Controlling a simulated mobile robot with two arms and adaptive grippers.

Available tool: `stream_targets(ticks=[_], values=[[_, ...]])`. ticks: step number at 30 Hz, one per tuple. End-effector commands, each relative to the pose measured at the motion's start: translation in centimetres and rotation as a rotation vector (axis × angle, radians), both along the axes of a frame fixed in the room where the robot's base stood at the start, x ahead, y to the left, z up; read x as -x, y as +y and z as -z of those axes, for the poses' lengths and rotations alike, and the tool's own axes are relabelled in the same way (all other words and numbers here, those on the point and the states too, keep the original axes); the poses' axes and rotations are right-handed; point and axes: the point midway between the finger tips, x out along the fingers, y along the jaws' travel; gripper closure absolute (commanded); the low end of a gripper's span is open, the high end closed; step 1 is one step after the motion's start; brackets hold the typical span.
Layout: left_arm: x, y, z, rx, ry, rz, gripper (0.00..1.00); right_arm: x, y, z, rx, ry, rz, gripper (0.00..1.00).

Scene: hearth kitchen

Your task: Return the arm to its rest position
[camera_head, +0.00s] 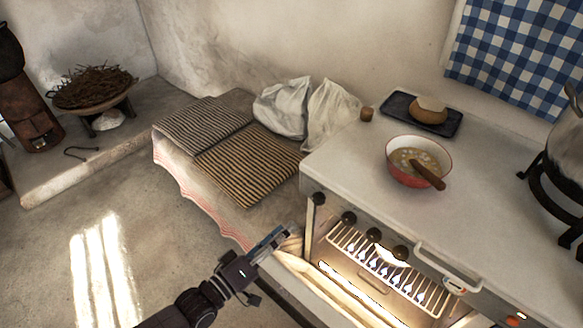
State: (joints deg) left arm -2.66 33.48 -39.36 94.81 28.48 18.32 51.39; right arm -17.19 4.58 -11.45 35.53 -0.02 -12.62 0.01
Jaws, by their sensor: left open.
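My left gripper (268,248) is in the lower middle of the head view, its arm coming in from the bottom left. It is open, with nothing seen between its fingers. It is beside the left front edge of the stove (345,165), below the folded striped mats. My right gripper is not in view.
The lit oven (385,275) glows under the stove top. A red bowl (398,177) with a wooden spoon and a dark tray (447,124) stand on top. Striped mats (255,165) and white sacks (328,115) lie on the bench. The floor (150,240) at left is clear.

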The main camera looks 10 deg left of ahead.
Motion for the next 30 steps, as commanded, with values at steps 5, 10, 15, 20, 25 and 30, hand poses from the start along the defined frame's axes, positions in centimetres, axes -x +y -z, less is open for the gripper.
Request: stream_targets(ticks=[5,10,15,20,25,30], values=[[0.1,-0.3,0.1,-0.009,0.004,0.001,0.55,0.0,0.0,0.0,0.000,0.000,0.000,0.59],[1.3,-2.1,1.0,-0.130,0.044,0.012,0.55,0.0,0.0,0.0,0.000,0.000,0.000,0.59],[3.7,-3.2,2.5,-0.383,0.122,0.030,0.55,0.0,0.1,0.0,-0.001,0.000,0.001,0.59],[6.7,-1.2,3.9,-0.642,0.221,0.049,0.55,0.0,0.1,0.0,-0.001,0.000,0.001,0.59],[11.1,3.1,5.2,-0.889,0.365,0.081,0.55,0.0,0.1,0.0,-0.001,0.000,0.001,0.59],[15.2,6.9,5.7,-1.041,0.493,0.118,0.55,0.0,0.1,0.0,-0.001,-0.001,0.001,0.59]])
